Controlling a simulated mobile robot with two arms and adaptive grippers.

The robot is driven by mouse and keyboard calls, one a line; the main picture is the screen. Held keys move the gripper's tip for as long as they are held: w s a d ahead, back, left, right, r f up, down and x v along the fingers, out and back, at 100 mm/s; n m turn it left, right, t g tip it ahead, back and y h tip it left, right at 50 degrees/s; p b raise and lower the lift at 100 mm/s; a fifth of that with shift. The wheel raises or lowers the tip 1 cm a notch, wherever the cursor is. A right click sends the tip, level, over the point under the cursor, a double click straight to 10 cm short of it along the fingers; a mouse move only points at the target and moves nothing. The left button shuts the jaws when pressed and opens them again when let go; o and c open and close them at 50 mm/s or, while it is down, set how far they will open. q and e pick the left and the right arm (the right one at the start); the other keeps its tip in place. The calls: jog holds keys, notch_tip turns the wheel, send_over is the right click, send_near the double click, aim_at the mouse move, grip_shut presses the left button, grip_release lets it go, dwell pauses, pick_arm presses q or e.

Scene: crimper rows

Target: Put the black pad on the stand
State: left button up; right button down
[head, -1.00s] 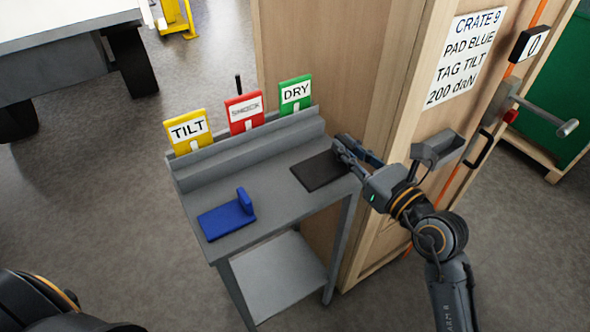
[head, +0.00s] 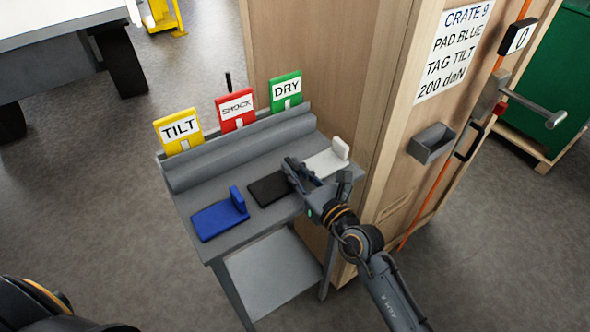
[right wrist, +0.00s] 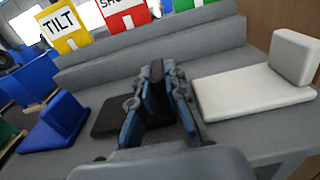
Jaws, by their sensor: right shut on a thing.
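The black pad (head: 266,190) is over the grey stand (head: 225,178), between the blue pad (head: 214,220) and the white pad (head: 322,163). My right gripper (head: 294,172) is shut on the black pad's right part. In the right wrist view the black pad (right wrist: 107,117) shows left of the blue-faced fingers, which hide its right part. It looks level and at or near the stand's top; I cannot tell whether it touches. It shows no visible overlap with the blue pad. My left gripper is not in view.
Yellow TILT (head: 179,131), red SHOCK (head: 236,109) and green DRY (head: 285,91) tags stand along the stand's back ledge. The wooden crate (head: 385,130) rises close on the right. A grey open box (head: 431,143) juts from its front.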

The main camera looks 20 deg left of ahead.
jog(key=shift+f, duration=0.1)
jog(key=c, duration=1.4)
grip_release()
jog(key=shift+o, duration=0.2)
jog(key=shift+r, duration=0.25)
jog(key=b+v, duration=0.1)
jog(key=v, duration=1.1)
jog(key=shift+s+f, duration=0.1)
